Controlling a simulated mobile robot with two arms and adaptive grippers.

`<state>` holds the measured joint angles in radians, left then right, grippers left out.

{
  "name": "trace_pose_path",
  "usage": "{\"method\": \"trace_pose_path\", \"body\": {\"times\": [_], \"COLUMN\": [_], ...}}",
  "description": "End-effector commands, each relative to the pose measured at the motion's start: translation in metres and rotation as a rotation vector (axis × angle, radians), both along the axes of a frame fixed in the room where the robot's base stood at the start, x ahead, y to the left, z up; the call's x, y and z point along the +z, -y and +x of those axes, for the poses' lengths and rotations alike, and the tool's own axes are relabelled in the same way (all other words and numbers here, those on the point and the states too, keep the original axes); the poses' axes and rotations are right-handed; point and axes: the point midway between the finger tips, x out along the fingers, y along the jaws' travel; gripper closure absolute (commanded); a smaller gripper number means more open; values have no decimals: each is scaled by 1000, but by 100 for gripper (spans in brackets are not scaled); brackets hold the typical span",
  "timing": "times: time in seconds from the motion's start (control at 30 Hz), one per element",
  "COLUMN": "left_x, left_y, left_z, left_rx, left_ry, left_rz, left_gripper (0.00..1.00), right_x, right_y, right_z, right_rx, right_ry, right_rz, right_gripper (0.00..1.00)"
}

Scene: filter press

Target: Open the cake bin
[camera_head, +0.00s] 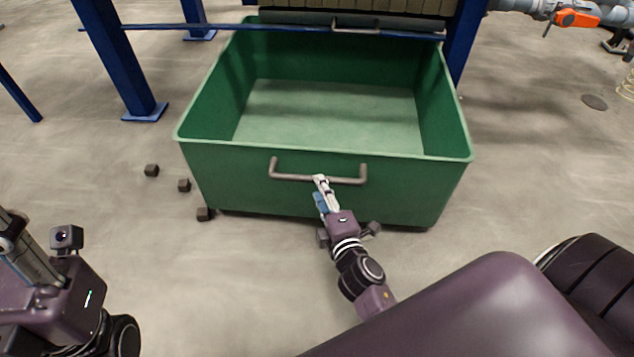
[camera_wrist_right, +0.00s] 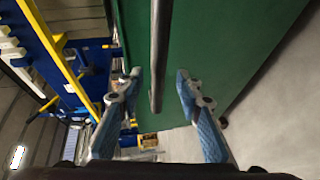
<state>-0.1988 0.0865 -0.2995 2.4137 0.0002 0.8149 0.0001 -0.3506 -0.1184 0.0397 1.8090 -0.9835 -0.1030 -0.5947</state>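The green cake bin (camera_head: 320,150) stands open-topped and empty on the floor under the press. Its grey bar handle (camera_head: 295,178) is on the near wall; in the right wrist view the handle (camera_wrist_right: 159,45) runs upright through the picture. In the right wrist view, the right gripper (camera_wrist_right: 158,82) is open, with one finger on each side of the bar and gaps on both sides. Part of my left arm shows at the lower left of the head view, but its fingers cannot be made out.
Several small dark blocks (camera_head: 184,185) lie on the floor left of and near the bin. Blue press legs (camera_head: 125,75) flank the bin, with a blue crossbar (camera_head: 240,27) across its back. An orange-handled valve (camera_head: 577,18) is at the upper right. The floor in front is mostly clear.

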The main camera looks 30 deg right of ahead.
Motion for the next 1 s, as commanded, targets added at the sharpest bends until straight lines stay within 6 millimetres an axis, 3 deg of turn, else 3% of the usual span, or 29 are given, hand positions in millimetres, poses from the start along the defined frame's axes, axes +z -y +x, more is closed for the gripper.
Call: {"method": "trace_pose_path", "body": {"times": [0.1,0.3,0.83,0.93,1.0], "left_x": [0,0,0,0,0], "left_y": [0,0,0,0,0], "left_z": [0,0,0,0,0], "left_rx": [0,0,0,-1,0], "left_ry": [-1,-1,-1,-4,-8], "left_rz": [-1,-1,-1,-1,-2], "left_gripper": [60,60,60,60,60], "right_x": [3,6,7,22,47], "right_y": [-3,-5,-5,-13,-26], "right_z": [-17,-30,-30,-26,-20], "right_rx": [0,0,3,26,65], "right_ry": [-1,0,3,43,107], "right_rz": [0,-2,1,37,99], "right_gripper": [67,67,67,67,67]}}
